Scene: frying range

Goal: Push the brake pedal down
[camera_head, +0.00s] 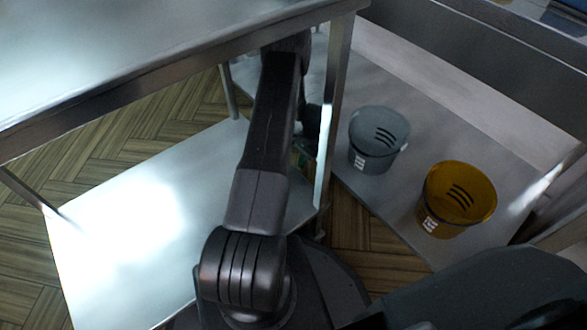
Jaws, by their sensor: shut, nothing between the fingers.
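No brake pedal can be made out in the head view. My dark arm rises through the middle of the picture and bends near the edge of the steel table top. A dark part of it shows behind, close to the table leg. My gripper's fingers cannot be seen; the arm and the table leg block that area. A small greenish-yellow thing (304,161) shows partly between my arm and the leg, too hidden to identify.
A steel table (140,75) with a lower shelf (100,245) stands on the left, its leg (331,110) close beside my arm. A grey bucket (377,143) and a yellow bucket (455,200) stand on a low steel shelf at right. Wooden floor (150,125) shows between.

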